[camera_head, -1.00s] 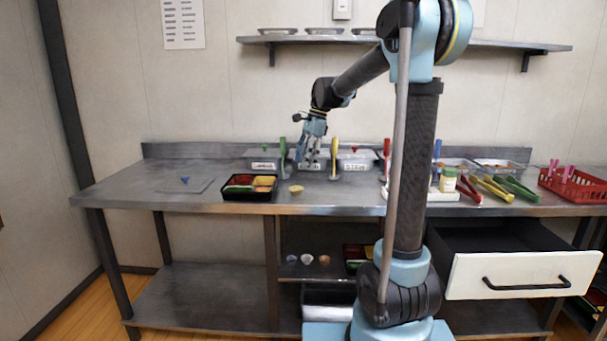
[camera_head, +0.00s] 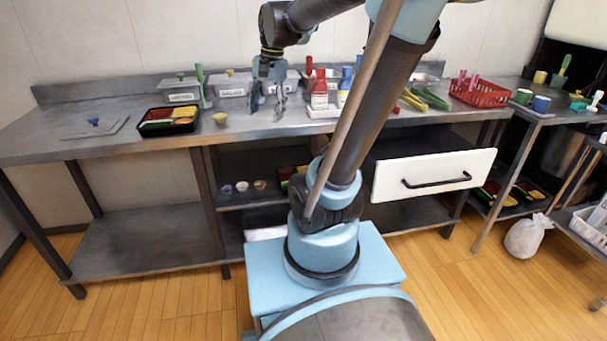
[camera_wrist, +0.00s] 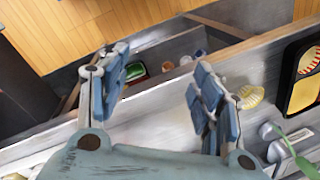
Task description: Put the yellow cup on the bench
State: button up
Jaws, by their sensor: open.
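A small pale yellow fluted cup (camera_head: 220,118) stands on the steel bench (camera_head: 110,143), just right of a black bento tray. It also shows in the wrist view (camera_wrist: 250,96), right of my fingers and apart from them. My gripper (camera_head: 267,108) hangs over the bench to the right of this cup, fingers pointing down. In the wrist view its two fingers (camera_wrist: 160,82) are spread with nothing between them. A yellow mug-like cup (camera_head: 541,77) stands on the side table at the far right, well away from my gripper.
A filled bento tray (camera_head: 170,118) sits left of the cup. Lidded containers (camera_head: 234,84), bottles (camera_head: 319,92) and tongs line the bench. Small cups (camera_head: 242,186) stand on the shelf below. An open drawer (camera_head: 433,176) juts out. The bench's left end is mostly clear.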

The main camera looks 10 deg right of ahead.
jog(key=s+d+f+n+h, duration=0.1)
jog(key=s+d+f+n, duration=0.2)
jog(key=s+f, duration=0.4)
jog(key=s+d+f+n+t, duration=0.1)
jog(key=s+d+f+n, duration=0.3)
jog(key=s+f, duration=0.4)
jog(key=shift+s+d+t+h, duration=0.2)
jog(key=shift+d+t+h, duration=0.15)
jog(key=shift+d, duration=0.25)
